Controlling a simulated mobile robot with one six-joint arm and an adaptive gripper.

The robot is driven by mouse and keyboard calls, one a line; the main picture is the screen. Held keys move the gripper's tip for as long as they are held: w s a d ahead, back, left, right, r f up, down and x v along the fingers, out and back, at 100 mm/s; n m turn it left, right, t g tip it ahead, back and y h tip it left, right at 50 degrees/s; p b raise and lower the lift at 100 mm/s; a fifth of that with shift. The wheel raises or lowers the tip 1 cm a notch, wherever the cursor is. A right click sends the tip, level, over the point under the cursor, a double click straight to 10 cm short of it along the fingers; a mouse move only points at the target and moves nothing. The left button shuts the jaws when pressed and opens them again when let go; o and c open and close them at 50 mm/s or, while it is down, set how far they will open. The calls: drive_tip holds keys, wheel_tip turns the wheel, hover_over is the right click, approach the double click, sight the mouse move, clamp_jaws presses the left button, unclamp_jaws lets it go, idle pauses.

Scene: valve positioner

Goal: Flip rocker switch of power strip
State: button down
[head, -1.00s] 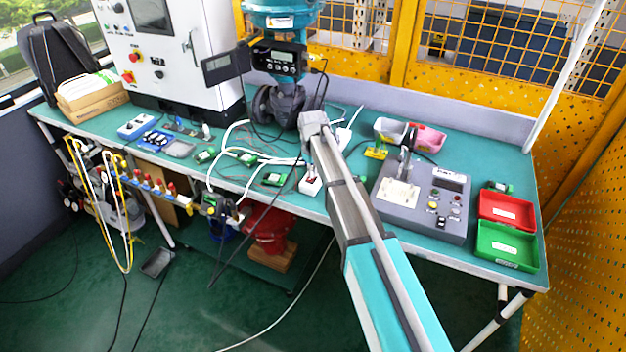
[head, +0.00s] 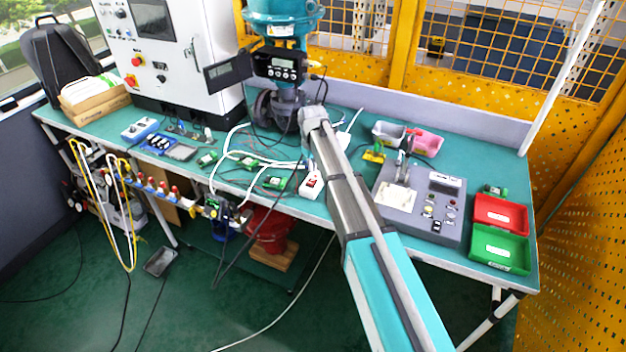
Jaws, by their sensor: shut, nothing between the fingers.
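The power strip (head: 305,192) is white and lies on the green bench top near its front edge, at the middle of the head view. Its red rocker switch (head: 314,181) shows at the near end, just left of my arm. My arm crosses in front of the strip and hides much of it. My gripper and its fingertips cannot be made out; the arm's far end stands above and behind the switch. Whether anything touches the switch cannot be seen, and the rocker's position is too small to tell.
A grey control box (head: 421,200) stands right of my arm, with red (head: 500,213) and green (head: 501,248) trays beyond it. The valve body (head: 280,105) stands behind the strip. White cables and small green parts (head: 276,183) lie to the left.

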drive_tip(key=shift+r+p, duration=1.1)
drive_tip(key=shift+r, duration=0.25)
drive_tip(key=shift+d, duration=0.1)
drive_tip(key=s+d+m, duration=0.8)
drive_tip(key=s+d, duration=1.5)
drive_tip(key=s, duration=0.2)
drive_tip(key=shift+s+d, duration=0.2)
drive_tip(key=shift+s, duration=0.2)
drive_tip(key=shift+d, duration=0.1)
